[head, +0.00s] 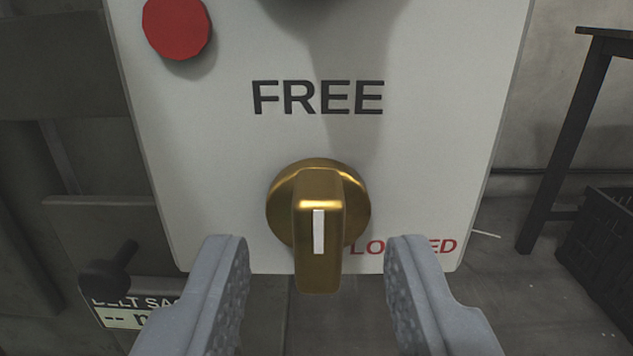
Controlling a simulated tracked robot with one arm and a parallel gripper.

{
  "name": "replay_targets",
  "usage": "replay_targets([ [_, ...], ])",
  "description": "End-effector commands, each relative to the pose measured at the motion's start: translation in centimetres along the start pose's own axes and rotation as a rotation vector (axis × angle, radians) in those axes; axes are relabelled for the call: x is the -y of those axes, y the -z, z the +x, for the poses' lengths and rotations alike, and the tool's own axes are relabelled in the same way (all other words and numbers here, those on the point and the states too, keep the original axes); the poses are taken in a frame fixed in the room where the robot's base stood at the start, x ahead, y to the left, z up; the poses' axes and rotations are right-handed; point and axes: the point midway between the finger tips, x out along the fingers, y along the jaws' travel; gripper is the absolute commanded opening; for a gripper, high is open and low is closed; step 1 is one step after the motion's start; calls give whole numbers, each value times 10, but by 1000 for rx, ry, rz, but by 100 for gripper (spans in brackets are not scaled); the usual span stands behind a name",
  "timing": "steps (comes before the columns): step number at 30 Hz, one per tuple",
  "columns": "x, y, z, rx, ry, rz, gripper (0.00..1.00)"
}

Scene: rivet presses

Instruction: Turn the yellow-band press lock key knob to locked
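The brass lock key knob (319,215) sits on a pale panel (430,130) in the head view. Its grip bar stands upright in the picture, with a white mark on its face. The word FREE (318,98) is printed above the knob. The red word LOCKED (440,246) is at its lower right, partly hidden by the knob and my right finger. My gripper (317,270) is open, with one finger on each side of the knob's bar and a gap on both sides. No yellow band shows in this view.
A red round button (177,27) is at the panel's upper left. A dark knob (108,272) juts out at lower left, above a partly hidden label plate (122,312). A dark table leg (568,140) and a black crate (610,240) stand at right.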

Motion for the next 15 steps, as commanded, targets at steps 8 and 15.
replay_targets([
  [8, 0, -2, 20, 1, 0, 0, 36],
  [15, 0, -1, 23, 1, -1, 1, 36],
])
